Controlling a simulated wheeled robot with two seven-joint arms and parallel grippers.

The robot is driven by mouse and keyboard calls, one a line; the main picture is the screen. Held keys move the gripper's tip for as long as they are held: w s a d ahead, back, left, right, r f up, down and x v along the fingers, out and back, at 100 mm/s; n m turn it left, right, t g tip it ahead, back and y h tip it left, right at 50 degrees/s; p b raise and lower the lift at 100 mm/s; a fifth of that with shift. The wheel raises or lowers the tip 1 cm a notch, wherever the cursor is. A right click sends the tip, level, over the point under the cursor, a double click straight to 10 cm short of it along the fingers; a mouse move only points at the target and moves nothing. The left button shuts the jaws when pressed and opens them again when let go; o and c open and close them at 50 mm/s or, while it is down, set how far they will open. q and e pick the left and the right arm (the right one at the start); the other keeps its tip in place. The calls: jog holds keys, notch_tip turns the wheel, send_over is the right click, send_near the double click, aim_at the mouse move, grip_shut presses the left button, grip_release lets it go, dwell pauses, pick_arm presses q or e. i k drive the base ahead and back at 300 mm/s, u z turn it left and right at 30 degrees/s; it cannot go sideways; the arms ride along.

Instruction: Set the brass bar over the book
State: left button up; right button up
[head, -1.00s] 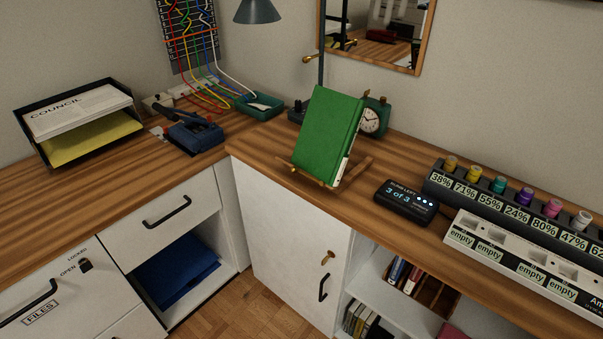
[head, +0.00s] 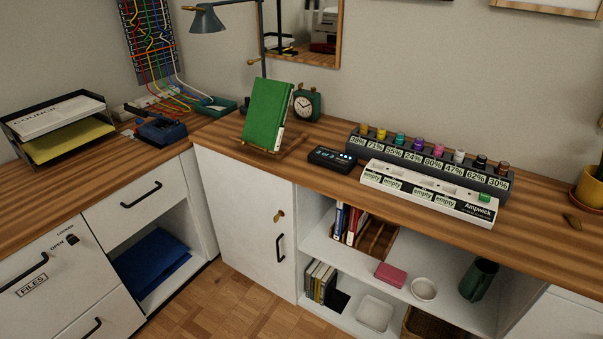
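A green book (head: 267,114) stands closed and tilted back on a wooden book stand (head: 292,146) on the corner of the desk. No separate brass bar can be made out over the book's front; small brass-coloured parts show near the stand and on the lamp, but they are too small to tell apart. Neither of my grippers is in the view.
A green clock (head: 306,104) stands behind the book, and a desk lamp (head: 207,20) rises at its back left. A black display box (head: 332,159) and a white charging strip (head: 428,193) lie to its right. Bare desk (head: 215,132) lies left of the stand.

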aim_at(243, 142)
jog(key=z, duration=0.75)
jog(key=k, duration=0.15)
jog(key=u, duration=1.55)
jog(key=i, duration=0.8)
